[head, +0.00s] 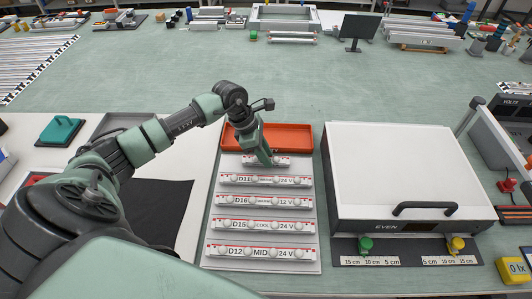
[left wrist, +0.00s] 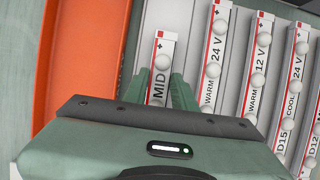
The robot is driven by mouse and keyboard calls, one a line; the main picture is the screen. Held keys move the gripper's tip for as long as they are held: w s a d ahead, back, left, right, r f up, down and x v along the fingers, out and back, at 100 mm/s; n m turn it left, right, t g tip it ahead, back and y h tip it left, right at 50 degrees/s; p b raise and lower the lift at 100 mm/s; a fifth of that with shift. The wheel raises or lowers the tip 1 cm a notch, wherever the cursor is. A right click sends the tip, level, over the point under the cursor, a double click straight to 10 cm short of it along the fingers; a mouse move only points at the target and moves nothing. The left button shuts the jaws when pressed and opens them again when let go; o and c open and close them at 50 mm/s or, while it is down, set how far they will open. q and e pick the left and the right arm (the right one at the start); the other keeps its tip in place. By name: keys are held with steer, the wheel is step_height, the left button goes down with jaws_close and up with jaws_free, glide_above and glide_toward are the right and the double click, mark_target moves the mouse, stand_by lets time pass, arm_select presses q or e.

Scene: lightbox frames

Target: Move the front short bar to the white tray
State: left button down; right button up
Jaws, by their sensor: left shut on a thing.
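A short white bar (head: 279,161) with a red edge lies at the back of the row of bars, just in front of the orange tray (head: 296,138). I cannot tell whether the bar is lifted. The longer bars lie on a whitish flat tray (head: 262,266). My right gripper is not in view.
Several longer labelled bars (head: 266,203) lie in rows in front of the short bar. A white box with a black handle (head: 390,165) stands close on the right. A black mat (head: 160,205) lies on the left. The green bench behind the orange tray is mostly clear.

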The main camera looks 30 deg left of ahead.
arm_select(q)
steer(key=shift+f, duration=0.1)
steer(key=shift+f, duration=0.15)
steer(key=c, duration=1.1)
jaws_free()
steer(key=shift+c, duration=0.2)
steer(key=shift+r, duration=0.3)
steer(key=shift+a+r+b, duration=0.2)
steer(key=shift+r+b, duration=0.05)
steer(key=shift+b, duration=0.05)
steer(key=b+v, duration=0.3)
steer(key=v, duration=0.8)
steer(key=shift+s, duration=0.2)
